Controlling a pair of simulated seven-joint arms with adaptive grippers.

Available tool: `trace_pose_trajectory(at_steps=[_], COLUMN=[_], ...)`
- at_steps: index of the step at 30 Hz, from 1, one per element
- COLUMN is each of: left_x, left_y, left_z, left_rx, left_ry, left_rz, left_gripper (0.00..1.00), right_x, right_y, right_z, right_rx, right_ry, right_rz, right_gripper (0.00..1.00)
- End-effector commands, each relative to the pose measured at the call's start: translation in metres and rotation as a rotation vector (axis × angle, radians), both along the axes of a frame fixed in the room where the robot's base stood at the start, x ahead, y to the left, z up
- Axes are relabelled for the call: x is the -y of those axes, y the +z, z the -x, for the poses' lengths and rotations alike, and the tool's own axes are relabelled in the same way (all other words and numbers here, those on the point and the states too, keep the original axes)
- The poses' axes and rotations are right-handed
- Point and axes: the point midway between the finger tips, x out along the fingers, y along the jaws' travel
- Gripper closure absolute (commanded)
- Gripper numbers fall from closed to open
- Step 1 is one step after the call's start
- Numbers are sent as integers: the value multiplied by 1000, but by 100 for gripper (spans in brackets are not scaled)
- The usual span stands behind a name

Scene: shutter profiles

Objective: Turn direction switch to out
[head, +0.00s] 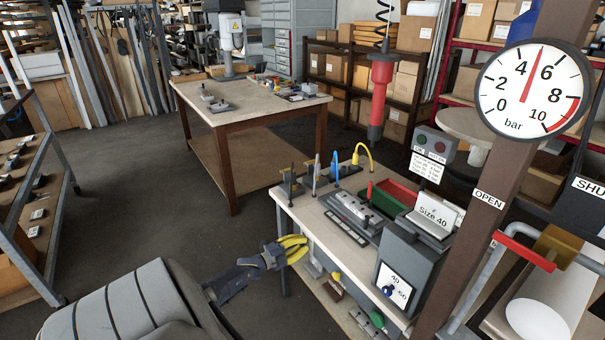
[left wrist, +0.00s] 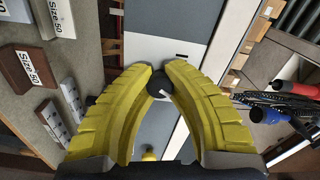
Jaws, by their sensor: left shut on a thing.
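My left gripper (head: 303,247) has yellow fingers and is in front of the workbench's near left edge in the head view. In the left wrist view its fingertips (left wrist: 160,84) are closed on a small black knob (left wrist: 159,87), which I take to be the direction switch. The knob is in front of a pale panel (left wrist: 150,50) with a short dark mark beside it. A light pointer mark shows on the knob. I cannot read any "out" label, and the fingers hide part of the panel. In the head view the knob is hidden. My right gripper is in neither view.
The workbench (head: 312,213) carries a grey box with a blue dial (head: 389,291) and a Size 40 card (head: 436,213). A pressure gauge (head: 530,88) is on the brown post. In the left wrist view, size-labelled blocks (left wrist: 28,68) are at left and screwdrivers (left wrist: 270,115) at right.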

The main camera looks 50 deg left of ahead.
Motion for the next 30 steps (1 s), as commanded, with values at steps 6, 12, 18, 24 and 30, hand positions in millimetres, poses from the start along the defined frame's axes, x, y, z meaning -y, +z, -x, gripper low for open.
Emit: trace_pose_trajectory(at_steps=[6,12,18,24,30], left_x=[-2,-3,-3,-3,-4], left_y=[-4,-4,-3,-3,-3], left_z=[3,4,3,4,3], left_rx=[7,17,23,24,24], left_ry=[5,5,5,5,6], left_rz=[-145,-234,-278,-293,-293], left_gripper=[100,100,100,100,100], right_x=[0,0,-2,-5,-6], right_y=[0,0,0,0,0], right_z=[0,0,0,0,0], right_rx=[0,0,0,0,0], right_ry=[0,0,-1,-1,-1], right_rz=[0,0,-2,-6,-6], right_gripper=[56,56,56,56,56])
